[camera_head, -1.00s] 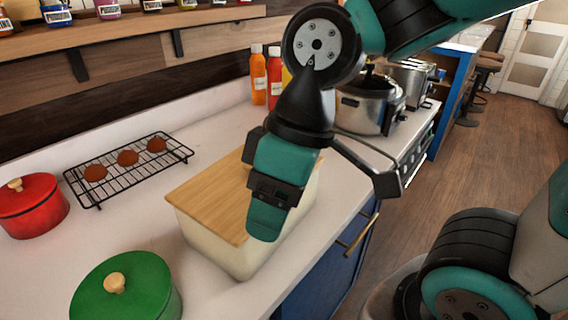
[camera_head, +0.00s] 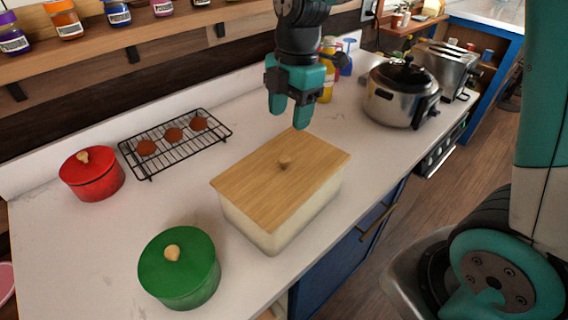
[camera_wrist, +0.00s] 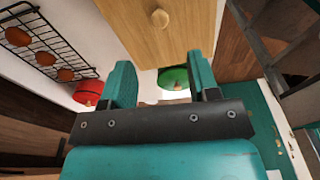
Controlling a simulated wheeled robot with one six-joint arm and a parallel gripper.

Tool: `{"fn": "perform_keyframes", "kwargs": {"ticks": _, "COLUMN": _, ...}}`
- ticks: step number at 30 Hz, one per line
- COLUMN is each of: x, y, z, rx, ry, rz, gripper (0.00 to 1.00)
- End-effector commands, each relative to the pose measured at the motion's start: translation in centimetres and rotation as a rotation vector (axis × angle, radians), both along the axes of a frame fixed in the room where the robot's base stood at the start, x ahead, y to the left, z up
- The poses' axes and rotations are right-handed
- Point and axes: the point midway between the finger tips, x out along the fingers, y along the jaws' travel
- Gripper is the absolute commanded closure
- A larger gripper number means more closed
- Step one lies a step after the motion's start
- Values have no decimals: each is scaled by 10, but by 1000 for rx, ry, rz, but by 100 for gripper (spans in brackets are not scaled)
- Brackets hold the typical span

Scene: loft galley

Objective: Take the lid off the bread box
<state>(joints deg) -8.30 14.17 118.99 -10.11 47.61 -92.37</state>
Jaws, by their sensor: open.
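The bread box (camera_head: 296,222) is a cream box standing on the white counter. Its wooden lid (camera_head: 250,185) lies flat on top and has a small round knob (camera_head: 285,162) in the middle. In the wrist view the lid (camera_wrist: 185,38) and its knob (camera_wrist: 160,18) show at the top, beyond the fingers. My gripper (camera_head: 290,117) is open and empty. It hangs above the counter near the lid's far edge, apart from the knob. It also shows in the wrist view (camera_wrist: 160,80), with a wide gap between its two fingers.
A green pot (camera_head: 180,275) stands left of the box, close to it. A red pot (camera_head: 92,180) and a black rack (camera_head: 190,150) with brown round items sit further back. A steel cooker (camera_head: 395,98) stands at the right. A shelf (camera_head: 150,35) with jars runs above the counter.

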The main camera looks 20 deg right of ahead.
Motion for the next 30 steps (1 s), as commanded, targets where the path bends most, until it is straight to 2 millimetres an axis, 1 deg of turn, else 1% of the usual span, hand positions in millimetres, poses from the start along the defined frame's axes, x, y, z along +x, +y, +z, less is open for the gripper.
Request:
{"fn": "perform_keyframes", "kwargs": {"ticks": 1, "x": -2, "y": 1, "z": -10, "rx": -2, "ry": 8, "rz": 0, "gripper": 45}}
{"fn": "perform_keyframes", "kwargs": {"ticks": 3, "x": -2, "y": 3, "z": -24, "rx": -1, "ry": 6, "rz": 0, "gripper": 45}}
{"fn": "perform_keyframes", "kwargs": {"ticks": 6, "x": -2, "y": 5, "z": -40, "rx": 0, "ry": 4, "rz": -1, "gripper": 45}}
{"fn": "perform_keyframes", "kwargs": {"ticks": 14, "x": -3, "y": 7, "z": -59, "rx": -1, "ry": 4, "rz": -1, "gripper": 45}}
{"fn": "perform_keyframes", "kwargs": {"ticks": 21, "x": -4, "y": 11, "z": -94, "rx": 0, "ry": 4, "rz": -1, "gripper": 45}}
{"fn": "perform_keyframes", "kwargs": {"ticks": 24, "x": -4, "y": 12, "z": -102, "rx": 1, "ry": 1, "rz": -1, "gripper": 45}}
{"fn": "perform_keyframes", "kwargs": {"ticks": 30, "x": -4, "y": 13, "z": -103, "rx": 0, "ry": -1, "rz": -1, "gripper": 45}}
